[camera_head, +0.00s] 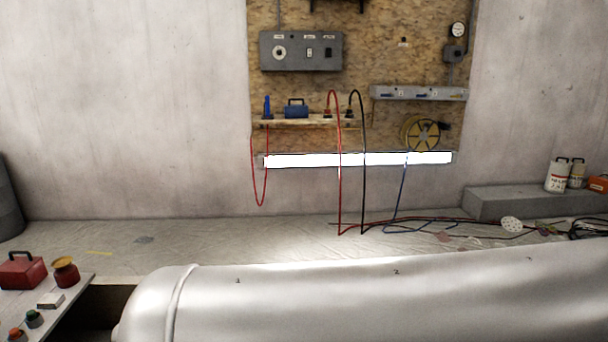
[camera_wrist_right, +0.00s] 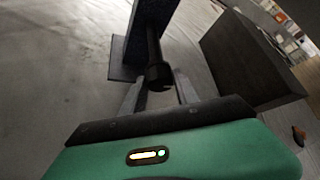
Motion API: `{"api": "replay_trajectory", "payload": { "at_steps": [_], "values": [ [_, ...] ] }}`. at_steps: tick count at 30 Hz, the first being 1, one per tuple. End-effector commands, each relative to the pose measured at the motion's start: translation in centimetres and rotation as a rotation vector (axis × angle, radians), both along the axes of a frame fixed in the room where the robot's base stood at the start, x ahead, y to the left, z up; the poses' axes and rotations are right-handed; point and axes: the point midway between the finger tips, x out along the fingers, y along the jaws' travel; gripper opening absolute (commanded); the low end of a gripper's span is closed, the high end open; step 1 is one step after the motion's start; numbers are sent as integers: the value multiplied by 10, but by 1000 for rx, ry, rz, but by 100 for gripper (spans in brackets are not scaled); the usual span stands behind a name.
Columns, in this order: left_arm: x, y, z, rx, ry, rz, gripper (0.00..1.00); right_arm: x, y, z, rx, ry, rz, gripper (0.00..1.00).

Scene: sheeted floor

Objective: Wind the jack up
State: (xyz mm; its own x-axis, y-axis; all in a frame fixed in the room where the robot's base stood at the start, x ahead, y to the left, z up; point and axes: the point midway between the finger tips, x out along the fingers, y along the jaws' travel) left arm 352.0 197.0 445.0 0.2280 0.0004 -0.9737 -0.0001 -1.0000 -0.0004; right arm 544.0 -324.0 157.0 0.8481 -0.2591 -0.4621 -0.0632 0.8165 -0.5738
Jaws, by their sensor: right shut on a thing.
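In the right wrist view, a dark upright post (camera_wrist_right: 135,40) stands on a flat dark base plate (camera_wrist_right: 126,73) on the floor; it looks like the jack. A black handle with a rounded end (camera_wrist_right: 158,76) is in front of the post. My right gripper (camera_wrist_right: 158,90) is shut on this handle, one finger on each side. How the handle joins the post is hard to tell. The jack and both grippers are out of the head view. My left gripper is in neither view.
A large silvery rounded body (camera_head: 400,305) fills the front of the head view. A bench (camera_head: 70,300) with a red box (camera_head: 22,270) is at left. Cables (camera_head: 440,222) lie near the back wall. A dark block (camera_wrist_right: 250,60) stands right of the post in the wrist view.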

Motion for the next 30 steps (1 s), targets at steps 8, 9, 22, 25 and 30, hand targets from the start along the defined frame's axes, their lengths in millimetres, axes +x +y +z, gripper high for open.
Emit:
{"api": "replay_trajectory", "payload": {
  "at_steps": [8,9,22,25,30],
  "values": [
    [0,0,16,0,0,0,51,-1,-4,7,127,10,-8,0],
    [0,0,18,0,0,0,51,-1,-6,5,200,16,-11,0],
    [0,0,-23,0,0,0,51,-1,-8,-12,817,61,-14,0],
    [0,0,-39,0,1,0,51,0,-9,-11,885,65,-11,1],
    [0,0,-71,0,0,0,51,-1,-7,-13,982,75,-9,1]
  ]
}}
